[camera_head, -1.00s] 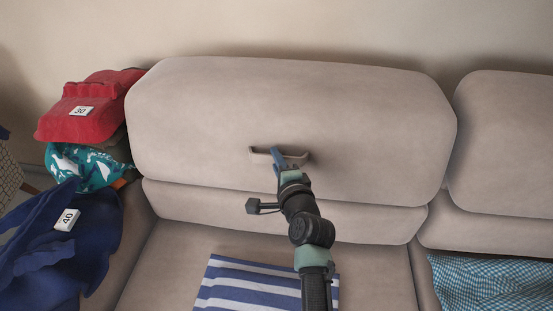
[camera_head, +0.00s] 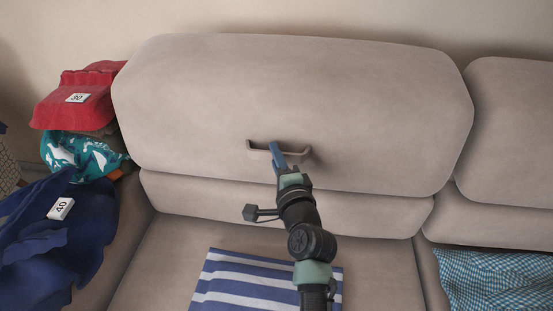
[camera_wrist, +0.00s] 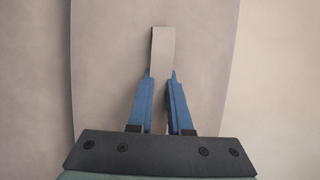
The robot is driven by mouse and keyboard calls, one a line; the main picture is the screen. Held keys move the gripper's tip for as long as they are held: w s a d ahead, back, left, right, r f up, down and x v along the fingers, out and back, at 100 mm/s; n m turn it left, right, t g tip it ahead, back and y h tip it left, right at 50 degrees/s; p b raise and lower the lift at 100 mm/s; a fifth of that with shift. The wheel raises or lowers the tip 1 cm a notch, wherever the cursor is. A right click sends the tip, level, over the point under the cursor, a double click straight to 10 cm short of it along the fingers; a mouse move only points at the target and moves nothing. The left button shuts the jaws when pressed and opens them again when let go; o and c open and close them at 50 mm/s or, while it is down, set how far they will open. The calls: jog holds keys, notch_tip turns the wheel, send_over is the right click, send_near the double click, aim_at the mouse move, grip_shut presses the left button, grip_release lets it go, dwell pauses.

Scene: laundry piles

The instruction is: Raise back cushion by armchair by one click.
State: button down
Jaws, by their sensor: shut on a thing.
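The large beige back cushion (camera_head: 300,100) fills the upper middle of the head view, above a lower beige band of the sofa back. A shallow handle (camera_head: 304,155) sticks out from its front face. My gripper (camera_head: 277,157) is at this handle with its blue fingers shut on it. In the wrist view the fingers (camera_wrist: 161,82) lie on either side of the pale narrow handle (camera_wrist: 163,48), with the cushion face (camera_wrist: 105,70) behind. The handle part between the fingers is partly hidden.
A second back cushion (camera_head: 515,135) stands at the right, beyond a narrow gap. A striped cloth (camera_head: 255,280) and a checked cloth (camera_head: 490,280) lie on the seats. Red (camera_head: 85,100), teal (camera_head: 70,150) and blue (camera_head: 85,230) laundry is piled at the left. A woven object (camera_head: 8,172) shows at the left edge.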

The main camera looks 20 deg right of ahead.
jog(key=shift+s+a+f, duration=0.15)
jog(key=shift+s+f, duration=0.2)
jog(key=shift+s, duration=0.1)
jog(key=c, duration=1.1)
grip_release()
jog(key=shift+r, duration=0.1)
jog(key=s, duration=0.4)
jog(key=s+p, duration=0.1)
jog(key=s, duration=0.3)
jog(key=s+r, duration=0.1)
jog(key=s, duration=0.4)
